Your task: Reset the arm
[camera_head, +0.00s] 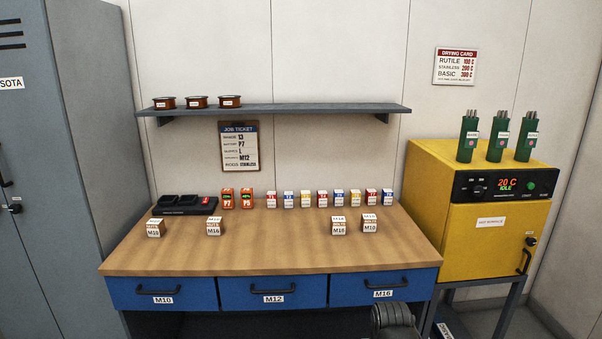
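My gripper is not in view. A dark rounded part shows at the bottom edge in front of the right drawer, and I cannot tell what it is. The wooden workbench (270,245) stands clear of any gripper. On it are small white-and-brown boxes: two at the left (156,229) and (215,227), and two at the right (338,226) and (370,223). Their labels appear to read M10 or M16. All three blue drawers, M10 (135,291), M12 (247,291) and M16 (357,283), are shut.
A black charger (178,211), two orange packs (228,199) and a row of small boxes (305,199) line the bench's back. A shelf (320,109) holds three spools. A yellow oven (480,240) with green canisters (500,140) stands right; a grey locker (85,120) stands left.

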